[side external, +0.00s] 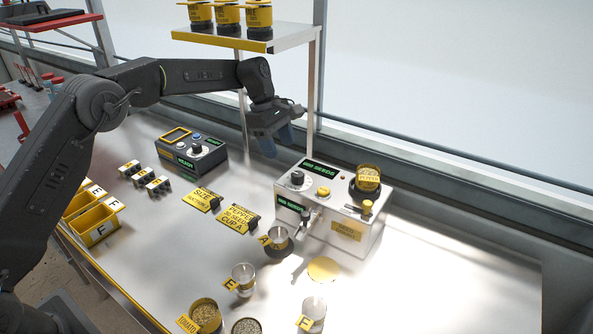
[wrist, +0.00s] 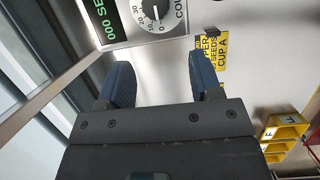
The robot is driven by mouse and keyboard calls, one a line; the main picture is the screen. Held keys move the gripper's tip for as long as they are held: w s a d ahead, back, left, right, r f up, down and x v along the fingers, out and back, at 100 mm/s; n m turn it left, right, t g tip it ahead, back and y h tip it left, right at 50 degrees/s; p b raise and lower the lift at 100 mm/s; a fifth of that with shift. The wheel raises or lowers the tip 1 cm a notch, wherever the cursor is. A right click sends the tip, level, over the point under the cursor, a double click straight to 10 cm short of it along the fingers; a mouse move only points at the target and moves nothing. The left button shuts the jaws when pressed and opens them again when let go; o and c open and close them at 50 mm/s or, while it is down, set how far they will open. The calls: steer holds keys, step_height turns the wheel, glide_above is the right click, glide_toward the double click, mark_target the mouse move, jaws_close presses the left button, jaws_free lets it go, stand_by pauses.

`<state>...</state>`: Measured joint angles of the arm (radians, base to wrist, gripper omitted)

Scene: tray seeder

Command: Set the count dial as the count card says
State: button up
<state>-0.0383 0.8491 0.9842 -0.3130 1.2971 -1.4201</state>
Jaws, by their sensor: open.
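The count dial is a dark knob (side external: 297,177) on top of the silver seeder box (side external: 350,235). In the wrist view the dial (wrist: 153,12) is at the top edge, partly cut off, with a numbered scale around it; I cannot read its setting surely. The yellow count card (side external: 238,218) stands left of the seeder and reads pepper, 30 seeds, cup A; it also shows in part in the wrist view (wrist: 212,45). My gripper (side external: 276,146) is open and empty, above and left of the dial, apart from it.
A green display (side external: 319,170) beside the dial reads 000 seeds. A pepper jar (side external: 368,178) sits on the seeder. A dark control box (side external: 192,155) stands to the left. Cup A (side external: 278,240) is in front of the seeder. A shelf post (side external: 316,90) rises behind my gripper.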

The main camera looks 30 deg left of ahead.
mark_target(298, 173)
steer(key=shift+w+d+r+h, duration=0.15)
steer(key=shift+d+h, duration=0.35)
steer(key=shift+d, duration=0.65)
steer(key=shift+d+f, duration=0.2)
steer(key=x, duration=0.6)
steer(key=shift+d+f, duration=0.15)
steer(key=shift+f, duration=0.15)
steer(key=c, duration=0.9)
